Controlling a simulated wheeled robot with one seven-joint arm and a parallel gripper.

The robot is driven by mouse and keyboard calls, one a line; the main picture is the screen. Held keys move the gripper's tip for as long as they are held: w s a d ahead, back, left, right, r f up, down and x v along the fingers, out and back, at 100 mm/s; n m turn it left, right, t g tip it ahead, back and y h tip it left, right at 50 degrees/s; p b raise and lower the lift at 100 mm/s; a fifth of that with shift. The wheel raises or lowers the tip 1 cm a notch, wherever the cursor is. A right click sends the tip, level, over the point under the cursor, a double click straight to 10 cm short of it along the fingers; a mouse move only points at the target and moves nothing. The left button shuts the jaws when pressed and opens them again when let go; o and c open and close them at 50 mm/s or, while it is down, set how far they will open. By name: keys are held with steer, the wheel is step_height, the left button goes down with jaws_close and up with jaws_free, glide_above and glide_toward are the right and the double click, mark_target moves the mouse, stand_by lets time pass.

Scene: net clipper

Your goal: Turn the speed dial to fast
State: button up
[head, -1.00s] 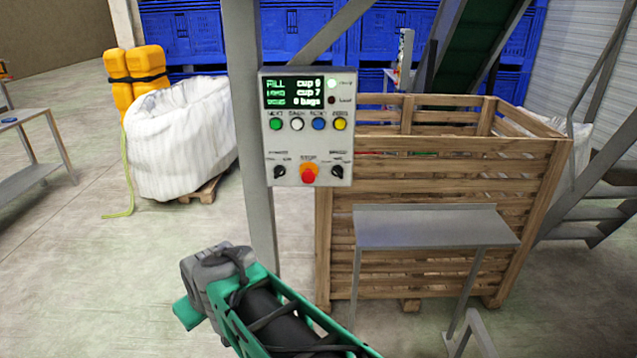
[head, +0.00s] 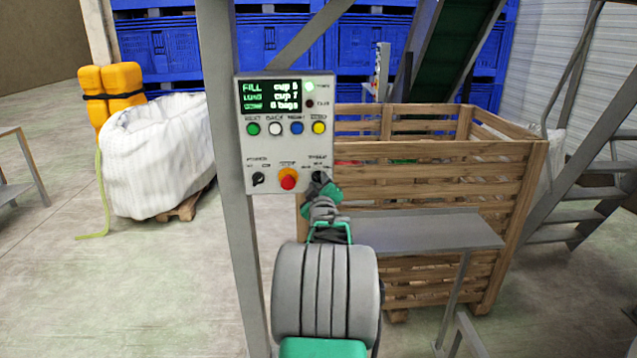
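The control panel (head: 270,135) is a light grey box on a grey post, with a lit screen, a row of coloured buttons and a red stop button. The speed dial (head: 318,178) is the black knob at its lower right, partly covered by my gripper. My gripper (head: 322,186) is at this dial, its tips at or very near it. Whether the fingers touch or close on the knob is too small to tell. The dial's pointer position cannot be read. A second black knob (head: 258,179), under the power label, sits at the lower left.
A grey metal table (head: 420,232) stands right of my arm, before a slatted wooden crate (head: 430,165). The panel's post (head: 222,130) runs down beside my arm. A white bulk bag (head: 155,160) and yellow containers (head: 110,85) stand left. Open floor lies at the lower left.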

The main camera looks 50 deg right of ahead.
steer(key=shift+w+d, duration=0.15)
steer(key=shift+c, duration=0.5)
jaws_close()
